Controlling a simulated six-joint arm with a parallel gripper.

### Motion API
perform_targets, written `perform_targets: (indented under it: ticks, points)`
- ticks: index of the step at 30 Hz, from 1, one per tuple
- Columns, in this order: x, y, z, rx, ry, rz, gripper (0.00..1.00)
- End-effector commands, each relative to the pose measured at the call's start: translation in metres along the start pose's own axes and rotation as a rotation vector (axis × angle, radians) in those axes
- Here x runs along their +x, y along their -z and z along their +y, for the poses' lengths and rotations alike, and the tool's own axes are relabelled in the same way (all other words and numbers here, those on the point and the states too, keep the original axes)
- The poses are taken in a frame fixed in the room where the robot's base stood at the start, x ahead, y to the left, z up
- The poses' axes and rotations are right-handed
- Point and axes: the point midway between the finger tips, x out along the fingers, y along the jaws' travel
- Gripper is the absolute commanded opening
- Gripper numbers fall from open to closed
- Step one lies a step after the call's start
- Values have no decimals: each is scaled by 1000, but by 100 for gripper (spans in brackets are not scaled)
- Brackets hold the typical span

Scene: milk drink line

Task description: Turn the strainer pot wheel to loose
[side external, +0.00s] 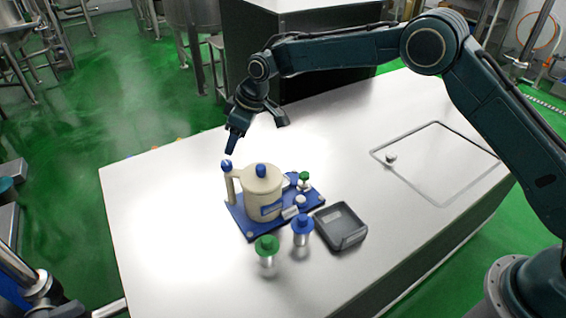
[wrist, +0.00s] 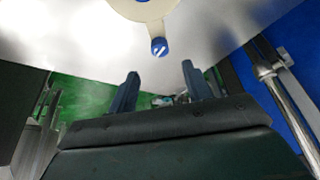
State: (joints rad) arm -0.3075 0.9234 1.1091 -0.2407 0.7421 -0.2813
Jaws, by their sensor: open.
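The strainer pot (side external: 262,195) is cream, with a blue lid knob (side external: 261,170), and stands upright on a blue base plate (side external: 243,226). A small blue wheel (side external: 226,165) sits at the top of its handle, on the left side. The wrist view shows the wheel (wrist: 158,47) with a white mark running diagonally across it; no readable setting label shows. My gripper (side external: 232,149) is just above the wheel, apart from it. In the wrist view my gripper (wrist: 160,84) is open with nothing between its fingers, and the wheel lies beyond the fingertips.
A green-topped container (side external: 267,254) and a blue-topped one (side external: 302,232) stand before the pot. A dark grey tray (side external: 340,228) lies to their right. A small green-topped item (side external: 304,180) is beside the pot. The white table (side external: 160,230) is clear at left.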

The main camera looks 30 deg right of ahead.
Motion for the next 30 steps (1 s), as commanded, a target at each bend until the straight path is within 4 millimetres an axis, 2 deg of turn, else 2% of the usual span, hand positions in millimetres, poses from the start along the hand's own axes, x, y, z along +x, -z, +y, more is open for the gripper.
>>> perform_targets:
  ticks: [6, 15, 21, 30]
  points:
    - [33, 0, 0, -1, 1, -1, 50]
    - [68, 0, -1, -1, 1, -1, 50]
    - [79, 0, 0, -1, 0, 0, 50]
    - [81, 0, 0, -1, 0, 1, 50]
